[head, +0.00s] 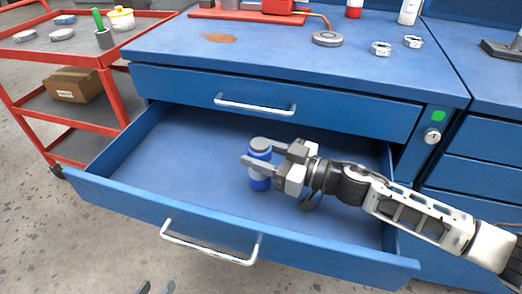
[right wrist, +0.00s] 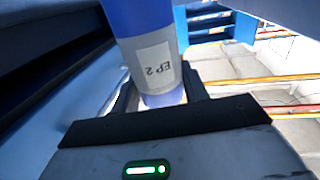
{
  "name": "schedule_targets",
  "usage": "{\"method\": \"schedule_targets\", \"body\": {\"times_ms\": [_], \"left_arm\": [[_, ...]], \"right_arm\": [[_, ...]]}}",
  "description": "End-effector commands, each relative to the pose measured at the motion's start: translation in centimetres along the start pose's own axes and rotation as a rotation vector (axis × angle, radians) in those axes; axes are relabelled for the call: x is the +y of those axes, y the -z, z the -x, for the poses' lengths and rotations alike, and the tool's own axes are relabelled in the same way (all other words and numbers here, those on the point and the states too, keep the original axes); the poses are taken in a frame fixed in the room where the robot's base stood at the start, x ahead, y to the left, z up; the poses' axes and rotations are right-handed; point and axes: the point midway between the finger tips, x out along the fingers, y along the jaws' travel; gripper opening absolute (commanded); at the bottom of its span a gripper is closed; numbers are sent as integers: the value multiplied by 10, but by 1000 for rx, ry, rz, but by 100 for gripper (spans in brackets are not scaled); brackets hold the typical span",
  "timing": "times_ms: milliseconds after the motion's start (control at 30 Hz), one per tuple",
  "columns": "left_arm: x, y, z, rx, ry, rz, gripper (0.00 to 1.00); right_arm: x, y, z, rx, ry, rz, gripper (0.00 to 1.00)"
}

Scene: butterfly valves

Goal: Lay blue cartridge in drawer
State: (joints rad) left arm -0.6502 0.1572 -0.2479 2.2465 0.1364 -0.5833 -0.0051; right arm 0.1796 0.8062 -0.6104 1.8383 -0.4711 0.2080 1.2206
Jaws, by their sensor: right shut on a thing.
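The blue cartridge (head: 260,183), with a grey band and a grey cap, is upright inside the open lower drawer (head: 330,235). My right gripper (head: 259,158) reaches in from the right and is shut on it. I cannot tell whether its bottom touches the drawer floor. In the right wrist view the cartridge (right wrist: 145,50) stands between the fingers, with a white label reading "EP 2" upside down. Only the fingertips of my left gripper (head: 156,288) show at the bottom edge of the head view, apart and empty.
The drawer floor is otherwise bare. Its front handle (head: 208,243) faces me. A shut upper drawer (head: 330,115) lies above. A red cart (head: 70,58) stands at the left.

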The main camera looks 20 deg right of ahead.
Motion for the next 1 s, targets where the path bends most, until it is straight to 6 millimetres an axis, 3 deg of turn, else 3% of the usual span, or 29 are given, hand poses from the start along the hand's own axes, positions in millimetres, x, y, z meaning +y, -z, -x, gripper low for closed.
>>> {"method": "schedule_targets", "body": {"times_ms": [67, 100, 133, 167, 433, 600, 1000], "left_arm": [[0, -1, 0, -4, 0, 1, 36], [0, -2, 0, -5, 0, 2, 36], [0, -2, -1, -6, 0, 3, 36], [0, -2, -1, -6, 0, 3, 36], [1, -3, -1, -8, 0, 8, 36], [1, 4, 2, 2, 5, 3, 36], [1, 4, 3, 8, 4, 5, 36]], "right_arm": [[0, 1, 0, 2, 0, 1, 16], [0, 0, 0, 0, 0, 0, 55], [0, 0, 0, 0, 0, 0, 64], [0, 0, 0, 0, 0, 0, 66], [0, 1, 0, 0, 0, 0, 66], [0, 17, 1, 0, 1, 2, 66], [0, 10, 78, -6, -1, -6, 66]]}}
